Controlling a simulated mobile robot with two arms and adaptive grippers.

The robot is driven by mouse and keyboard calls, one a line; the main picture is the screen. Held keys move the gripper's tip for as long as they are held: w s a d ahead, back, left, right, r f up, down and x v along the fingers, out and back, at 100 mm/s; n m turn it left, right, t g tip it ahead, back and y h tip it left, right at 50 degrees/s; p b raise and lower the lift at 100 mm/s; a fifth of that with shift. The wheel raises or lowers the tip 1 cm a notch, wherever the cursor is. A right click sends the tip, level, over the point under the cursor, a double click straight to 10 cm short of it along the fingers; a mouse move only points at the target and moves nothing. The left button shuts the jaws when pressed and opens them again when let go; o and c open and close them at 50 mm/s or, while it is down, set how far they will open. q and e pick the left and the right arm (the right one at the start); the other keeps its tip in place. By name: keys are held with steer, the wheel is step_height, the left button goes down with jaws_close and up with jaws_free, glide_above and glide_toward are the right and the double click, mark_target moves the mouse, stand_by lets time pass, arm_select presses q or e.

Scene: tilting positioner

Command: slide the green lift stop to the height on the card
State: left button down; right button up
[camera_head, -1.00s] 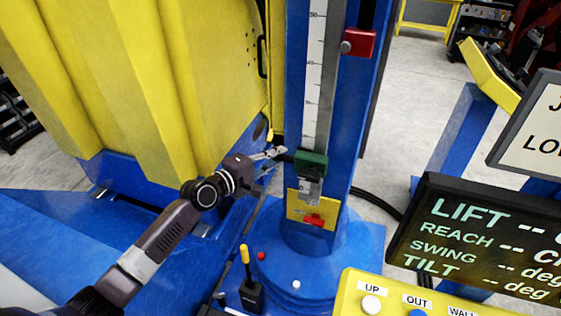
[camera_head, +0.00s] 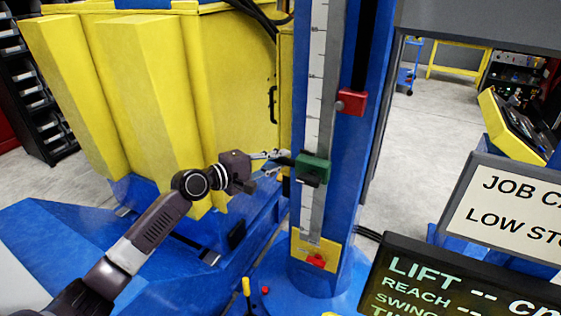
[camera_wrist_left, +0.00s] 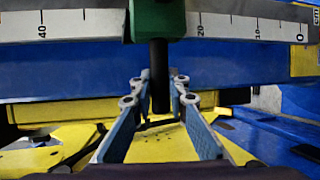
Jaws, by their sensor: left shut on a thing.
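The green lift stop (camera_head: 313,170) sits on the pale scale (camera_head: 316,110) of the blue column. In the left wrist view the green stop (camera_wrist_left: 158,20) covers part of the scale between the 40 and 20 marks, nearer 20. My left gripper (camera_head: 283,160) is shut on the stop's black handle (camera_wrist_left: 159,80), which stands between the fingers. The card (camera_head: 515,212) at the right is cut off; it reads "JOB C" and "LOW STO", and no height shows. My right gripper is out of view.
A red block (camera_head: 352,101) sits higher on the column. A small red part (camera_head: 316,260) is on the yellow plate at the scale's foot. The dark display (camera_head: 455,285) shows LIFT with dashes. A large yellow ribbed body (camera_head: 150,90) stands left of the column.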

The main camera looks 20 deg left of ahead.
arm_select(q)
steer(key=shift+w+r, duration=0.1)
steer(key=shift+r, duration=0.25)
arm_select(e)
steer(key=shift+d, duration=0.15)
arm_select(q)
steer(key=c, duration=1.9)
jaws_free()
steer(key=shift+c, duration=0.2)
steer(key=shift+o, duration=0.5)
steer(key=shift+f, duration=0.25)
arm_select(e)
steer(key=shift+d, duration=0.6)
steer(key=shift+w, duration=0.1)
arm_select(q)
steer(key=v, duration=1.2)
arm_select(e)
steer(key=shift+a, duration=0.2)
